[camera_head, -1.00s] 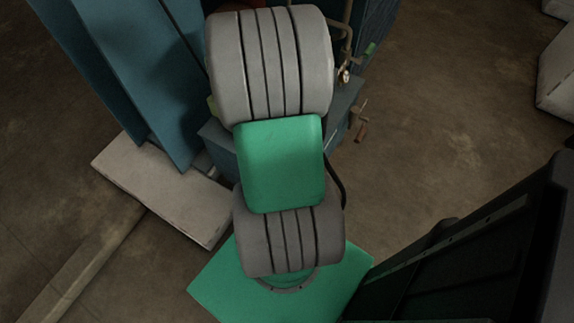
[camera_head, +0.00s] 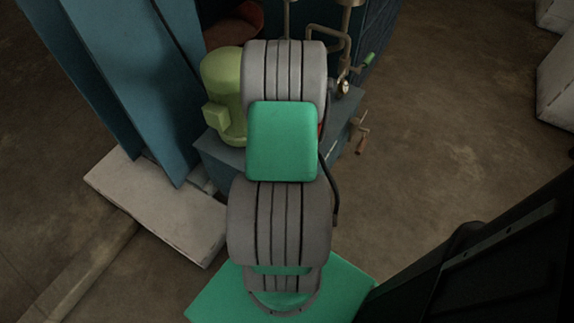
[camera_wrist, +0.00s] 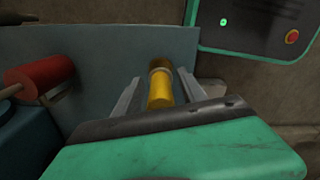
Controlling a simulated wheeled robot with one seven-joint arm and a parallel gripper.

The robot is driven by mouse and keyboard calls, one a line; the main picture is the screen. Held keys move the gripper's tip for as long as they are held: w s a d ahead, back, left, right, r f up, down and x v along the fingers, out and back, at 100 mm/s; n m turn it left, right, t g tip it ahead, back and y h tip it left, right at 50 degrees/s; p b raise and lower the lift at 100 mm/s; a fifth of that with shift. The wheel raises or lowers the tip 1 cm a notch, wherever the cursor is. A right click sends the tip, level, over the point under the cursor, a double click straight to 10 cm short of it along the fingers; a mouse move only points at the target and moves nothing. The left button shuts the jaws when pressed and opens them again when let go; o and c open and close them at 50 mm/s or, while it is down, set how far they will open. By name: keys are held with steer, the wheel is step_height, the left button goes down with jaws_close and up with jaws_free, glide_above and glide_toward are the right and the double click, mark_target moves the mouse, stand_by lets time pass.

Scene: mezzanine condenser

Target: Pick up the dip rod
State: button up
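In the wrist view, my gripper (camera_wrist: 160,82) is open, with one grey finger on each side of a yellow cylinder with a paler ring and a dark brownish far end (camera_wrist: 160,88). This looks like the dip rod's grip, though the rest of any rod is hidden. A gap shows between each finger and the cylinder, and the palm edge covers its near end. In the head view, my own arm hides the gripper and the yellow cylinder.
A red cylinder (camera_wrist: 40,76) is left of my gripper in the wrist view. In the head view, a green motor (camera_head: 228,90), pipes with a gauge (camera_head: 343,86) and a crank-like handle (camera_head: 361,143) surround my arm. Blue panels (camera_head: 150,85) stand on a pale plinth (camera_head: 165,212).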

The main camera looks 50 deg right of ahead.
jaws_close()
stand_by(0.3)
steer(key=shift+r, duration=0.15)
step_height(320, 180, up, 22)
steer(key=p, duration=0.7)
steer(key=shift+f, duration=0.2)
